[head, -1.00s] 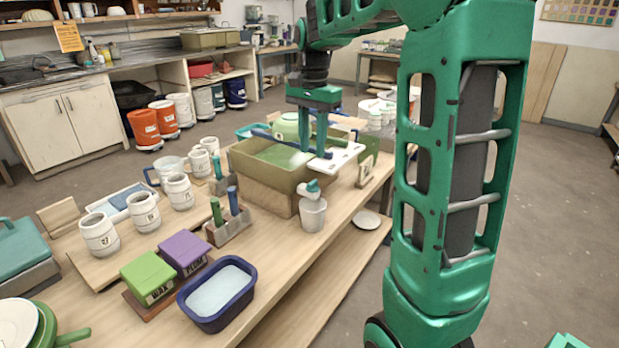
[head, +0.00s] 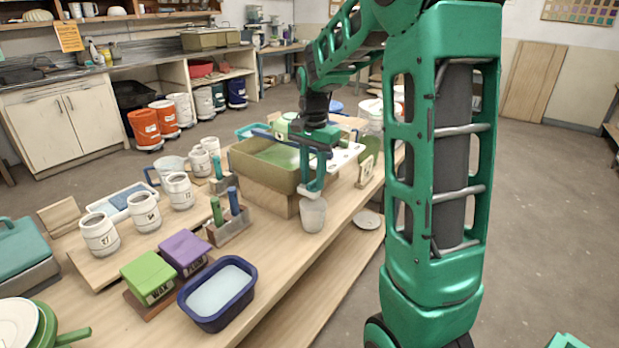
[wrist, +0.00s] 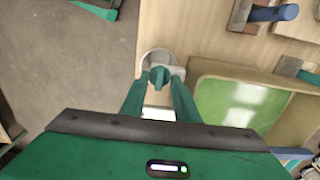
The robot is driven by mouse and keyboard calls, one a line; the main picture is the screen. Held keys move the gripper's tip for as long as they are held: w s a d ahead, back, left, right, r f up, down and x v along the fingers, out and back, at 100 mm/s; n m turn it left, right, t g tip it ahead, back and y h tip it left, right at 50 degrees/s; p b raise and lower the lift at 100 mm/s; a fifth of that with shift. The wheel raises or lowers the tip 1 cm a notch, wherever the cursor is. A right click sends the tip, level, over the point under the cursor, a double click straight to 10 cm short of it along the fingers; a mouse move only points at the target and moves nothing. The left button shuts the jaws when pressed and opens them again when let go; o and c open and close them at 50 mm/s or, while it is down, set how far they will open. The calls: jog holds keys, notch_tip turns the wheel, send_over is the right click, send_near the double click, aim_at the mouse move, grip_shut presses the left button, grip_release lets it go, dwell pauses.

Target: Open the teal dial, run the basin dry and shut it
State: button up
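The basin (head: 270,190) is an olive tub with green liquid in it, standing on the wooden bench. In the wrist view the basin (wrist: 205,97) is at the right. The teal dial (wrist: 160,76) shows in the wrist view between my fingertips, above a pale cup. In the head view my fingers mostly cover the dial. My gripper (head: 312,190) points down at the basin's front right corner. In the wrist view my gripper (wrist: 160,82) has its fingers apart, one on each side of the dial; I cannot tell whether they touch it. The translucent cup (head: 312,216) stands below.
A tool holder with green and blue handles (head: 230,228) stands left of the basin. Several white mugs (head: 145,210) stand farther left. A blue-rimmed tub (head: 218,293) and purple and green boxes (head: 148,277) are nearer. A white plate (head: 368,220) lies on the lower shelf.

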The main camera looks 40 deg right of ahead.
grip_shut()
jog(key=shift+n, duration=0.3)
jog(key=n, duration=0.3)
jog(key=shift+n, duration=0.3)
jog(key=n, duration=0.3)
jog(key=shift+n, duration=0.3)
jog(key=n, duration=0.3)
jog(key=shift+w+n, duration=0.1)
jog(key=shift+n, duration=0.2)
jog(key=shift+r+n, duration=0.1)
jog(key=shift+n, duration=1.7)
